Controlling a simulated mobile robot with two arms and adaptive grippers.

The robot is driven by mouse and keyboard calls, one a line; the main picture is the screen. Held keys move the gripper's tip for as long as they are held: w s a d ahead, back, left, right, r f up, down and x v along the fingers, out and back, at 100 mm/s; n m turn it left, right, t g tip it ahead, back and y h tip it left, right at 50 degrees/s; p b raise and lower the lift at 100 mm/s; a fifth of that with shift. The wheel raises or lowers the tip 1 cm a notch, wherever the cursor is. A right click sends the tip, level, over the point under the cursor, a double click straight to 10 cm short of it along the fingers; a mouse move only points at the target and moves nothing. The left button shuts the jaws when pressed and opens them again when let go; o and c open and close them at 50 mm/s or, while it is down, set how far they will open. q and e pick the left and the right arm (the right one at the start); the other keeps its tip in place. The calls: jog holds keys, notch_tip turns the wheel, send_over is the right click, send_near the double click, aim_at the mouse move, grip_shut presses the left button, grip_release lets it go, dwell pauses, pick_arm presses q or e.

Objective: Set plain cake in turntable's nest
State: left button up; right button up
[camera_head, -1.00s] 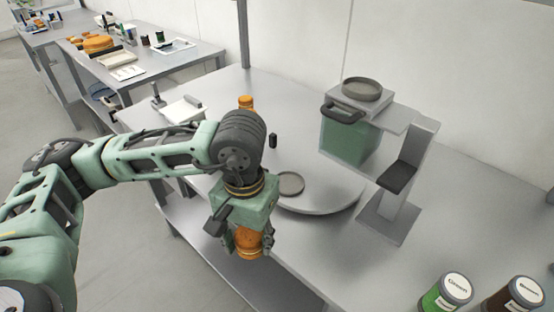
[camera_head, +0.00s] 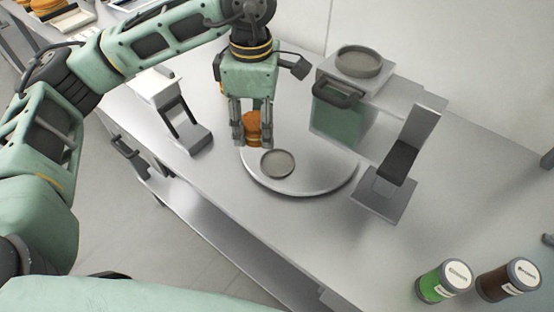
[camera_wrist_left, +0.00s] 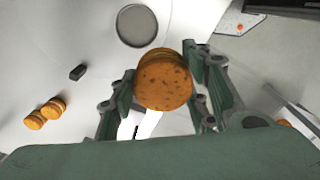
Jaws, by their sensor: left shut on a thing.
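My left gripper (camera_head: 252,137) is shut on the plain cake (camera_head: 253,125), a round orange-brown cake. It holds the cake upright above the turntable's rear left part. In the left wrist view the cake (camera_wrist_left: 163,82) sits between the two fingers, its speckled face toward the camera. The turntable (camera_head: 322,181) is a round grey disc on the table. Its nest (camera_head: 277,163), a shallow round grey recess with a rim, is empty and lies just in front of and right of the cake. The nest also shows in the left wrist view (camera_wrist_left: 137,26), beyond the cake. My right gripper is not in view.
A machine with a green tank (camera_head: 338,112) and a round pan (camera_head: 358,62) on top stands behind the turntable. A grey stand (camera_head: 384,190) is to its right. Two lidded jars (camera_head: 444,282) are at front right. Two more cakes (camera_wrist_left: 45,113) lie on the table.

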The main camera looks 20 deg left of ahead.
pick_arm(q)
jog(key=r+n, duration=0.1)
jog(key=n, duration=0.1)
jog(key=w+r+n, duration=0.1)
jog(key=r+n, duration=0.1)
jog(key=w+d+r+n, duration=0.1)
jog(key=n, duration=0.1)
jog(key=shift+r+p, duration=0.25)
jog(key=shift+p, duration=0.1)
notch_tip(320, 180, up, 9)
jog(key=w+d+n+p, duration=0.2)
jog(key=w+n, duration=0.1)
jog(key=n, duration=1.1)
jog(key=p, duration=0.5)
send_over(276, 163)
jog(key=shift+n, duration=0.3)
notch_tip(276, 163, down, 24)
notch_tip(276, 163, down, 3)
jog(key=shift+d+f+p, duration=0.1)
jog(key=shift+f+p, duration=0.05)
jog(key=shift+p, duration=0.45)
jog(key=shift+f, duration=0.35)
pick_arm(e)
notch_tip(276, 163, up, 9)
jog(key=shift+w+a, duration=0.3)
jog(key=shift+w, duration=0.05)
